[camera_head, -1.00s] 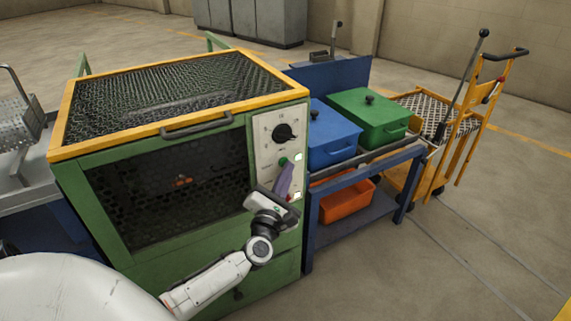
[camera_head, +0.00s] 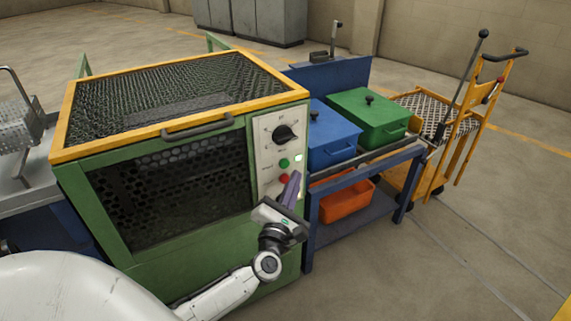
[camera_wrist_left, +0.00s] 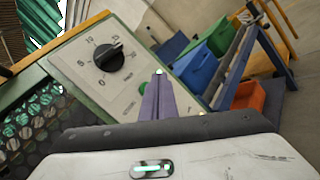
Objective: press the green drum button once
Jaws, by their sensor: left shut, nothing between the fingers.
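The green drum button (camera_head: 284,162) is on the pale control panel (camera_head: 267,149) at the front right of the green furnace (camera_head: 190,238). It also shows in the left wrist view (camera_wrist_left: 146,87), left of my fingers and partly covered by them. A red button (camera_head: 283,179) is just below it. My left gripper (camera_head: 294,177) is shut and empty, with its purple fingers in front of the panel's right side, below and right of the green button and apart from it. My right gripper is not in view.
A black dial (camera_head: 285,133) is above the buttons, and a lit white lamp (camera_head: 298,158) is right of the green button. A yellow-framed mesh lid with a handle (camera_head: 197,125) tops the furnace. A blue bench (camera_head: 362,200) with blue and green boxes is close on the right.

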